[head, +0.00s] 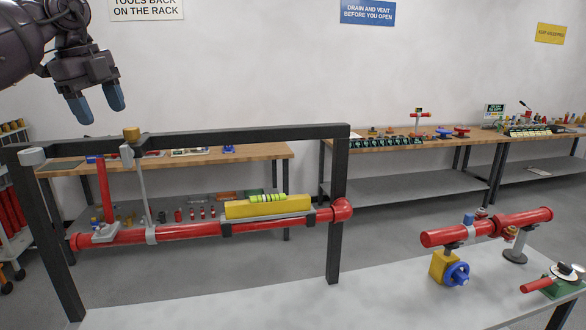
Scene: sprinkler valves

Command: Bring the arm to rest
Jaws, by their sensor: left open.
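My left arm comes in at the top left of the head view. Its gripper (97,105) has two blue fingertips pointing down, spread apart with nothing between them. It hangs in the air above the black frame (245,135), clear of it. My right gripper does not show. A red pipe (185,232) hangs low across the frame. A yellow block with a green and black striped piece (268,199) sits on a tray on the pipe.
A grey bench top (390,300) lies in front. On its right are a red pipe (500,222) with a blue handwheel (456,273) and a green-based fitting (562,285). Wooden workbenches (420,140) with small parts stand along the back wall. The air right of the gripper is free.

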